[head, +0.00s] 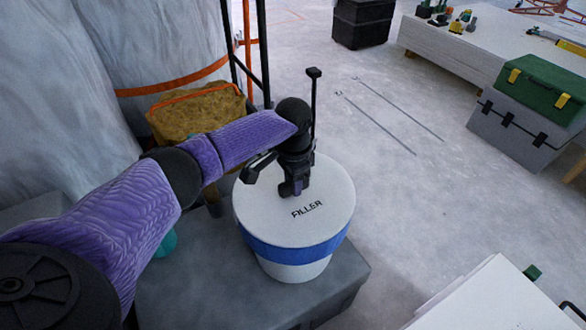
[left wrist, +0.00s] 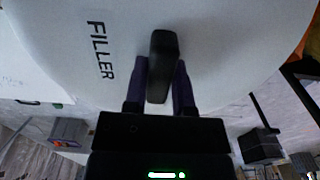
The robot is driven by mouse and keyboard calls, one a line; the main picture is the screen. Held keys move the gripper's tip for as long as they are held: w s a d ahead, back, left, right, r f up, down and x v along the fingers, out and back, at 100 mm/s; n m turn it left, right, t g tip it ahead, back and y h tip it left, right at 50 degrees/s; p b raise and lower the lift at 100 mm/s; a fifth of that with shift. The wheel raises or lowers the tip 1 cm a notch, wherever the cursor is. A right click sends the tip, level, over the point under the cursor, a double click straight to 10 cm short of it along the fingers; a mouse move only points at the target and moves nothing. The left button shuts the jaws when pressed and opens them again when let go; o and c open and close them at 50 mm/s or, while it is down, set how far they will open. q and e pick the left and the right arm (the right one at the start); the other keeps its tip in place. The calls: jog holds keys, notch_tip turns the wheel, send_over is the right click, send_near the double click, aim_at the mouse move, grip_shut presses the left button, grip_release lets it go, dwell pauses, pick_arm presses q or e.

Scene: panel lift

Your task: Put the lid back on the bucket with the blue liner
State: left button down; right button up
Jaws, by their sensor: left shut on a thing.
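The white lid (head: 263,212), marked FILLER, lies level over the white bucket (head: 295,272). The blue liner (head: 300,253) shows as a band just below the lid's edge, all around the visible front. The lid looks centred on the bucket; I cannot tell whether it rests on the rim or hangs slightly above it. My left gripper (head: 291,188) is above the lid and shut on its handle. In the left wrist view the dark handle (left wrist: 164,50) stands between the two fingers, with the lid's white face (left wrist: 220,50) behind it. My right gripper is out of view.
The bucket stands on a grey platform (head: 185,295). A yellow-brown block (head: 195,110) and black uprights stand behind it to the left. A white box (head: 490,305) is at the lower right. A green toolbox (head: 540,88) on a grey case (head: 515,135) stands right; the floor between is mostly clear.

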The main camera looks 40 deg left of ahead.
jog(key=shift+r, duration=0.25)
pick_arm(q)
grip_release()
jog(key=shift+r+p, duration=3.25)
jog(key=shift+r, duration=0.3)
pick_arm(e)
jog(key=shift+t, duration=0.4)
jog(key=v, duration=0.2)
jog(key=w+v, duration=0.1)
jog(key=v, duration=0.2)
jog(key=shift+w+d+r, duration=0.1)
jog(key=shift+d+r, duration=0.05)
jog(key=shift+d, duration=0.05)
pick_arm(q)
jog(key=shift+f, duration=0.1)
grip_shut()
jog(key=shift+f, duration=0.1)
